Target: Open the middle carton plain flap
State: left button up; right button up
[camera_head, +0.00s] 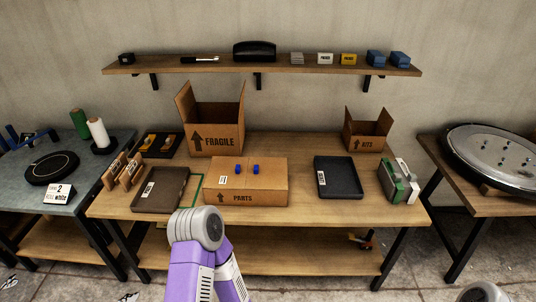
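The middle carton (262,198), a low brown box marked PARTS with an up arrow, sits on the wooden table between two dark trays. Its top looks closed. The left part of the top carries a white label (223,180). The right part, the plain flap (272,176), has no label. Two small blue tabs (256,169) stand side by side near the middle of the top. A purple arm link of mine with a grey joint rises in front of the table, left of the carton's front. Neither gripper shows.
Behind stand an open FRAGILE carton (215,141) and an open KITS carton (366,135). Dark trays lie left (161,192) and right (337,177) of the middle carton. A shelf (280,67) with small items hangs above. Bare tabletop shows behind the middle carton.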

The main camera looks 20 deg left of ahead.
aim_at(263, 173)
jog(key=u, duration=0.65)
jog(key=i, duration=0.9)
jog(key=u, duration=0.95)
